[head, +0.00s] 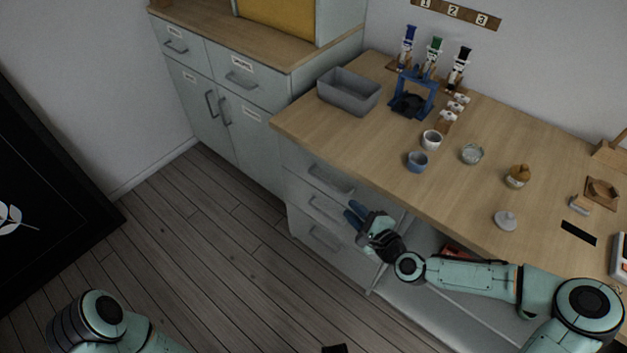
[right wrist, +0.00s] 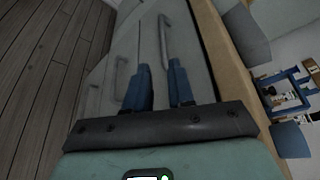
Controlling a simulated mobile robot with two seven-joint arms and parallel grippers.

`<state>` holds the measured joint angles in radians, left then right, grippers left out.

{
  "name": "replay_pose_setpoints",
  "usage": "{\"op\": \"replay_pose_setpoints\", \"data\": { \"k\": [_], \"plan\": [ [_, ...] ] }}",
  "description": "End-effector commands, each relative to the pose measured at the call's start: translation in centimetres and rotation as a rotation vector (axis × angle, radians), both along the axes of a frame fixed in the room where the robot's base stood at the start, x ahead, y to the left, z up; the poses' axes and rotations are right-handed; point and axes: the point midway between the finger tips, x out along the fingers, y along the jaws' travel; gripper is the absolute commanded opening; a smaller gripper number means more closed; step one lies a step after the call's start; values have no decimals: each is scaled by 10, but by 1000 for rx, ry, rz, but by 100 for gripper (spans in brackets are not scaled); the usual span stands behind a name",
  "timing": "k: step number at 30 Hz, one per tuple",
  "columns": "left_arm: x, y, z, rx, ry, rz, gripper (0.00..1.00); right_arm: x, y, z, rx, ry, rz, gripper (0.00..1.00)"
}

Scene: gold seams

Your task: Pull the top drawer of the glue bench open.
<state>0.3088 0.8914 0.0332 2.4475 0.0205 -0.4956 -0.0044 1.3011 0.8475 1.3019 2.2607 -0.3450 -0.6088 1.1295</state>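The glue bench (head: 455,205) has a wooden top and a stack of grey drawers below its left end. The top drawer (head: 308,166) looks shut, with its bar handle (head: 330,180) in front. My right gripper (head: 353,211) is open and empty, in front of the drawers, to the right of and below that handle in the head view. In the right wrist view, the top drawer handle (right wrist: 163,35) lies ahead, its near end in line with the gap between the fingers (right wrist: 159,66); I see no grip.
Lower drawer handles (head: 325,209) sit close below. An open shelf space (head: 425,262) is right of the drawers. The floor (head: 220,240) in front is clear.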

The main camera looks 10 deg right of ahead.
Motion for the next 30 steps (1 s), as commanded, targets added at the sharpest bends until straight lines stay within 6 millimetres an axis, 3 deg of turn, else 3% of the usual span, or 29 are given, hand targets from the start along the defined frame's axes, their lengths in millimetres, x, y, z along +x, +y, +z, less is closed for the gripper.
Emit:
{"op": "replay_pose_setpoints", "data": {
  "k": [7,21,30],
  "plan": [
    [11,5,-11,13,-28,11,43,22,7,-3,5,-9,-3,23],
    [54,27,-42,69,-140,58,43,107,36,-23,5,-6,-3,23],
    [62,31,-45,80,-163,67,43,124,42,-26,4,-5,-2,23]
  ]
}}
